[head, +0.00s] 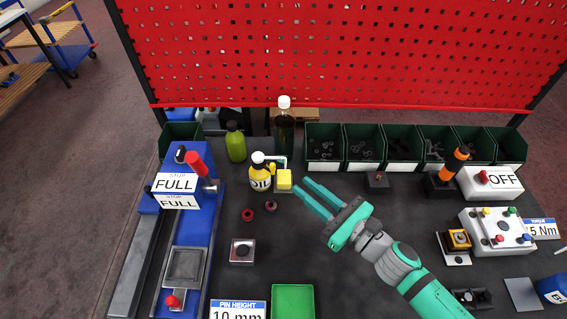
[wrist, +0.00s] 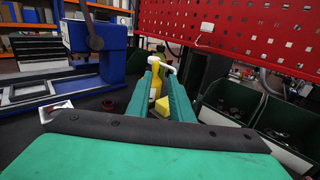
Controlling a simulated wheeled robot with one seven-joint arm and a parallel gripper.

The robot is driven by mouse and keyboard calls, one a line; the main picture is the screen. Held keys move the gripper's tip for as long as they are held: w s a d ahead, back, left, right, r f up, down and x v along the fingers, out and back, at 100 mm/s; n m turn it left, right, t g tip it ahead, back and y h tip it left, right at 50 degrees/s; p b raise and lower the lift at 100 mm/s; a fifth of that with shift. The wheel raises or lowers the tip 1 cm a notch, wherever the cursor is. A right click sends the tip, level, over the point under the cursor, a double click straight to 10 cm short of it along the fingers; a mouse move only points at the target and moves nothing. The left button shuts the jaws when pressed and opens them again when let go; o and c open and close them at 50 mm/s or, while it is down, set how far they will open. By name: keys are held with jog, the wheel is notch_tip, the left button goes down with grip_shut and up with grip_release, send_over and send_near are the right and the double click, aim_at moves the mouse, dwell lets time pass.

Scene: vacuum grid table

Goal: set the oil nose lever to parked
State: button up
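A small yellow bottle (head: 260,183) with a label reading "OIL" stands upright near the back middle of the table. A yellow block (head: 284,180) lies between bottle and gripper. The lever's exact position is too small to tell.
A green bottle (head: 235,142) and a dark bottle with white cap (head: 284,128) stand behind. Green bins (head: 323,147) line the back under the red pegboard (head: 330,50). A blue press (head: 190,225) stands left. A green tray (head: 292,302) lies at the front.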

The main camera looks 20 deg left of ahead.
aim_at(274, 167)
jog(key=x, duration=0.5)
jog(key=s+x, duration=0.1)
jog(key=x, duration=0.2)
jog(key=shift+a, duration=0.25)
jog(key=shift+w+a, duration=0.45)
jog(key=shift+a, duration=0.1)
jog(key=shift+c, duration=0.3)
grip_shut()
